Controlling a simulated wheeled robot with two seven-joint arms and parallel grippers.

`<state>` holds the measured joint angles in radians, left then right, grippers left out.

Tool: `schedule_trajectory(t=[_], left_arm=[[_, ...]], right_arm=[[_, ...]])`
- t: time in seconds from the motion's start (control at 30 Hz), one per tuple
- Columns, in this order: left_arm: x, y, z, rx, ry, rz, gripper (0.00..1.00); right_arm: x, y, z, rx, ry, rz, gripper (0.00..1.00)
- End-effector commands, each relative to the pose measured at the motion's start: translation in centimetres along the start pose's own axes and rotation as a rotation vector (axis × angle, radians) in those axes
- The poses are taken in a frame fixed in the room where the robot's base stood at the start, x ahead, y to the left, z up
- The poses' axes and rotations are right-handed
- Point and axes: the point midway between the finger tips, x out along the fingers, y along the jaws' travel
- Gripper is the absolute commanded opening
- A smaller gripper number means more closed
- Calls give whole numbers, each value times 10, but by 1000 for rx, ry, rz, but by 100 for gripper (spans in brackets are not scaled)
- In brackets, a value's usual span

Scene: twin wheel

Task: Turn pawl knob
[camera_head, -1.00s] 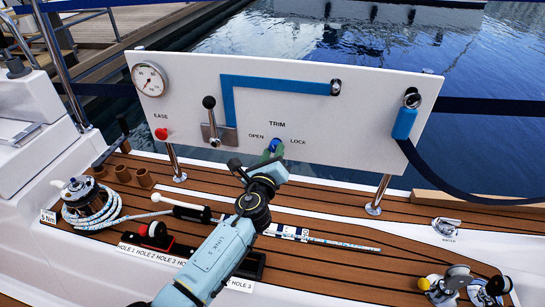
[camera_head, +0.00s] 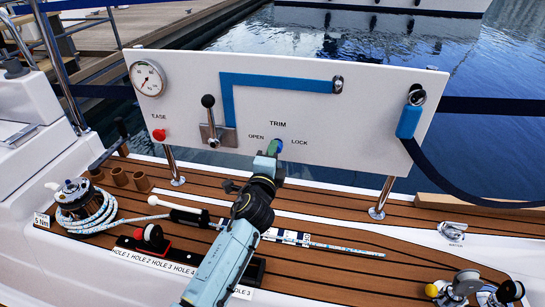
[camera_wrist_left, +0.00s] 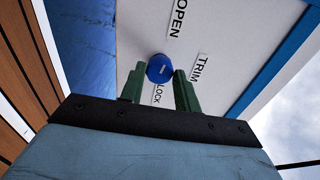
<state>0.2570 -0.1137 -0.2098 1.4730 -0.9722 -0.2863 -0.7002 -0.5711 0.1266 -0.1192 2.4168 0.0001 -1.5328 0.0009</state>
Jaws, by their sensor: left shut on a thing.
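The pawl knob is a small blue knob (camera_head: 278,145) on the white panel, between the OPEN and LOCK labels and under the word TRIM. My left gripper (camera_head: 273,151) reaches up to it from below, its tip overlapping the knob's lower left. In the left wrist view the round blue knob (camera_wrist_left: 160,68) sits between the ends of the green fingers (camera_wrist_left: 160,82), which are shut on it. A pale mark shows on its face. The LOCK label shows partly between the fingers. My right gripper is not in view.
The white panel (camera_head: 330,120) also carries a gauge (camera_head: 148,79), a red EASE button (camera_head: 159,135), a black-knobbed lever (camera_head: 209,115) and a blue strap (camera_head: 410,118). A winch (camera_head: 76,197) with rope is at left. Deck fittings (camera_head: 466,285) stand at lower right.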

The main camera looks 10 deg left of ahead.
Motion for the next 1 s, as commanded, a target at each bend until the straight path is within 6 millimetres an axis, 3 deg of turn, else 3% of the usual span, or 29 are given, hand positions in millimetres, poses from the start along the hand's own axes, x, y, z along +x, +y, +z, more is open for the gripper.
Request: schedule_trajectory(t=[0.4, 0.97, 1.0], left_arm=[[0, 0, 0, -207, 1, 0, 9], [0, 0, 0, -241, 0, 0, 9], [0, 0, 0, -241, 0, 0, 33]], right_arm=[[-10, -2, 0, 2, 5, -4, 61], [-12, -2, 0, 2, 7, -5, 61], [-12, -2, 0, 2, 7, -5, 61]])
